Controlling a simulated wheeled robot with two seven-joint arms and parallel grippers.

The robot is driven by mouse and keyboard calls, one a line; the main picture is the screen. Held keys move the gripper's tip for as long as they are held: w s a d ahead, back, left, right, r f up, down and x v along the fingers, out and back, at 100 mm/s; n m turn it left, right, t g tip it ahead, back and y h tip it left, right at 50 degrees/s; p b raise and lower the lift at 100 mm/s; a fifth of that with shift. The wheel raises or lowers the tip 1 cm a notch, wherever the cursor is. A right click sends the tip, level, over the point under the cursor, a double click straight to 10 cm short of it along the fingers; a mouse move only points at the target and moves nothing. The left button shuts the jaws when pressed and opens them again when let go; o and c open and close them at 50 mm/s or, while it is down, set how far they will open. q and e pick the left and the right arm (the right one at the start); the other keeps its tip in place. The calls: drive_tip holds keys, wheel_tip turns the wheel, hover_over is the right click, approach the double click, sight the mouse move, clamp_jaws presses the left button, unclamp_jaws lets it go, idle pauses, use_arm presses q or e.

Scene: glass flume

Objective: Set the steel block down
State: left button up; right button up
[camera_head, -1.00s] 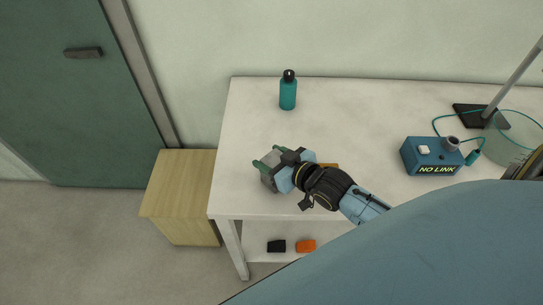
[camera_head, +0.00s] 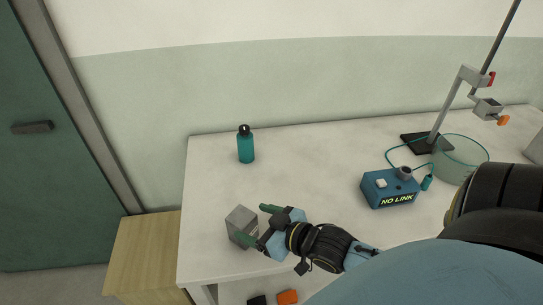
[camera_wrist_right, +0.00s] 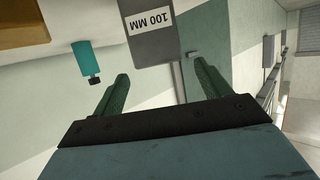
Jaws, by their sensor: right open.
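The steel block (camera_head: 241,226) is a grey cube standing on the white table near its left front part. In the right wrist view the block (camera_wrist_right: 151,30) shows a "100 MM" label, just beyond the fingertips. My right gripper (camera_head: 256,226) is open, with its green fingers pointing at the block and nothing held between them. In the right wrist view the open fingers (camera_wrist_right: 158,85) are spread with a gap between them and the block. My left gripper is not in view.
A teal bottle (camera_head: 246,146) stands at the back left of the table (camera_head: 300,165). A blue box reading "NO LINK" (camera_head: 389,189), a glass vessel (camera_head: 460,158) and a clamp stand (camera_head: 427,142) are to the right. A wooden cabinet (camera_head: 147,250) stands left of the table.

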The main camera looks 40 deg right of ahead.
drive_tip(key=shift+v, duration=2.45)
